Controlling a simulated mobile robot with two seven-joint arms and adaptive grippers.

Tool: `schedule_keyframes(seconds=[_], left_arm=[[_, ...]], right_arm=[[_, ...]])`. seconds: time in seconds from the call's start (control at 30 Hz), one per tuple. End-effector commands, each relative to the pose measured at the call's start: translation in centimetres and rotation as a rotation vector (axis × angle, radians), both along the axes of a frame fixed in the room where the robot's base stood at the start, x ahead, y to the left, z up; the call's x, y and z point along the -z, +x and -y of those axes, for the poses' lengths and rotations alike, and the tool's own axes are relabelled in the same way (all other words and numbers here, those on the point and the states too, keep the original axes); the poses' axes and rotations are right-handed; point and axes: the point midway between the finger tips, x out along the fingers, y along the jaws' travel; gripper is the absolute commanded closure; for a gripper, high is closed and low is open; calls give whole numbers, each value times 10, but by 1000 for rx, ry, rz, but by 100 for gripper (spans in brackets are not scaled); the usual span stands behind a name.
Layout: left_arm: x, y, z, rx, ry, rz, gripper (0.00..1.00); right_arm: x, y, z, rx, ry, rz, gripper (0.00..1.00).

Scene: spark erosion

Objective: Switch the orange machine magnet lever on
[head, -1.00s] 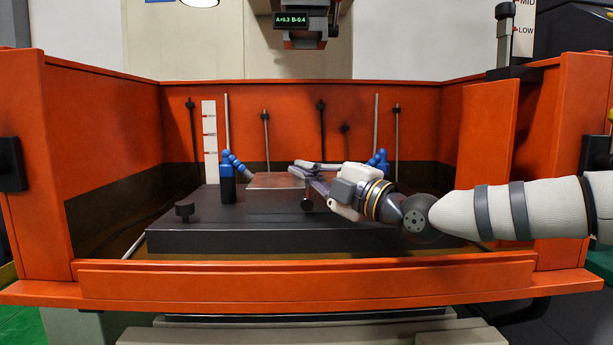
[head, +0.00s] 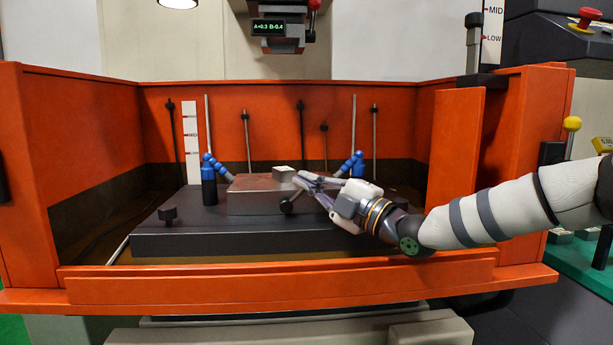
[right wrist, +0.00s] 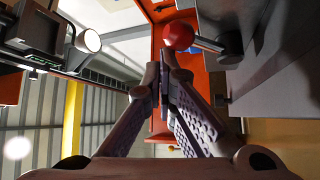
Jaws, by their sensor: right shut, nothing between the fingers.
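The magnet lever's dark round hub (head: 286,206) shows on the front of the steel block (head: 250,202) in the head view, with a thin arm tilting up to the right behind my fingers. In the right wrist view the lever's red ball (right wrist: 179,36) and its short arm to the hub (right wrist: 230,47) are plain, just beyond the fingertips. My right gripper (head: 303,183) is shut and empty, close by the lever at the block's right end. It also shows in the right wrist view (right wrist: 163,78); contact cannot be told. My left gripper is out of view.
An orange tank wall (head: 280,268) runs along the front. Blue jointed nozzles (head: 209,180) stand at both sides of the block. A small pale workpiece (head: 284,173) sits on top of it. The machine head (head: 283,38) hangs above. A black knob (head: 167,214) stands at the table's left.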

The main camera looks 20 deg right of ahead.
Motion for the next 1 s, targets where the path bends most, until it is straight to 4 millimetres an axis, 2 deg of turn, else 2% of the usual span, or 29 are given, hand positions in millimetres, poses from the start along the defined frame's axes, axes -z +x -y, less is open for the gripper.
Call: schedule_keyframes(seconds=[0.7, 0.87, 1.0], left_arm=[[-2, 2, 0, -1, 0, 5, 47], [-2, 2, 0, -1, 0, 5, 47], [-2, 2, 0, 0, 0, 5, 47]], right_arm=[[4, -2, 3, 1, 0, -4, 100], [5, -23, 16, 3, 0, -1, 100], [3, -54, 32, 3, 3, 1, 100]])
